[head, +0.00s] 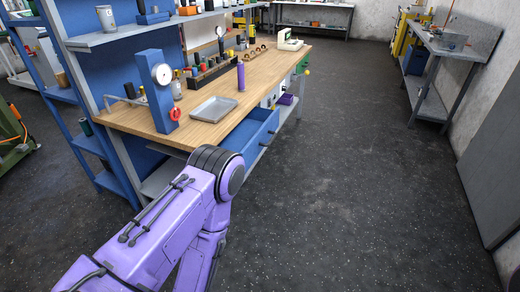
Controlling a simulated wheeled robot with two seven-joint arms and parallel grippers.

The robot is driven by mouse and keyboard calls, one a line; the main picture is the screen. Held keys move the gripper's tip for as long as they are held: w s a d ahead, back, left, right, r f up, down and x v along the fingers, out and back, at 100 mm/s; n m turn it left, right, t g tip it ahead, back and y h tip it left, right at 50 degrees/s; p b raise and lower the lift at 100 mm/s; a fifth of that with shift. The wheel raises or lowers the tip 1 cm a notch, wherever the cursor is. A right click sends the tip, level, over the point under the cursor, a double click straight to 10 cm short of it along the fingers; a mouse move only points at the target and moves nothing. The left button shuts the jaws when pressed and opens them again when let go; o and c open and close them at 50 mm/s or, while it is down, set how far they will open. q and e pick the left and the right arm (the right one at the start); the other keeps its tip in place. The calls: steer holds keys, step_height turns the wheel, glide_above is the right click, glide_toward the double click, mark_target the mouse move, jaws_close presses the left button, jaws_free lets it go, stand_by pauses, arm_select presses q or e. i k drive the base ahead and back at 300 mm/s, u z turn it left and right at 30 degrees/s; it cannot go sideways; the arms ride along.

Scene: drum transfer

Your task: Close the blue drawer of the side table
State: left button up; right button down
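The blue drawer (262,137) sticks out from under the wooden top of a table (215,124), on its aisle side. It is open and its inside shows from above. Its near end is partly hidden behind my purple arm, which comes in from the lower left. The bent joint of this arm stands in front of the drawer's near end in the picture; I cannot tell whether they touch. Neither of my grippers shows in the head view.
On the table top are a metal tray (213,109), a purple cylinder (241,77) and a blue stand with a dial gauge (158,90). A blue shelf rack (72,100) stands at the left. The dark floor (360,170) to the right is clear. A grey bench (440,48) stands against the right wall.

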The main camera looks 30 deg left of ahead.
mark_target(249, 138)
steer(key=u, duration=0.5)
steer(key=i, duration=0.75)
steer(key=u, duration=0.7)
